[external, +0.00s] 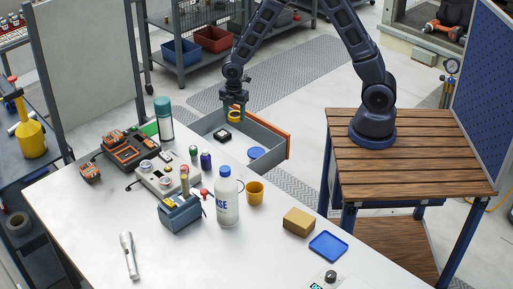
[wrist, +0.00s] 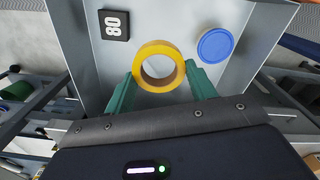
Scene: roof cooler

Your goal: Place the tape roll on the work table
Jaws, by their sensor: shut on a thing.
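The yellow tape roll (wrist: 179,52) is between the two green fingers of my gripper (wrist: 160,88) in the wrist view. My gripper is shut on it, with a finger against each side. In the external view my gripper (external: 234,105) points down over an open drawer, with the tape roll (external: 234,116) at its tips. I cannot tell how far the roll is above the drawer floor. The white work table (external: 175,255) lies in front of the drawer and carries many things.
The table's front middle is clear.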

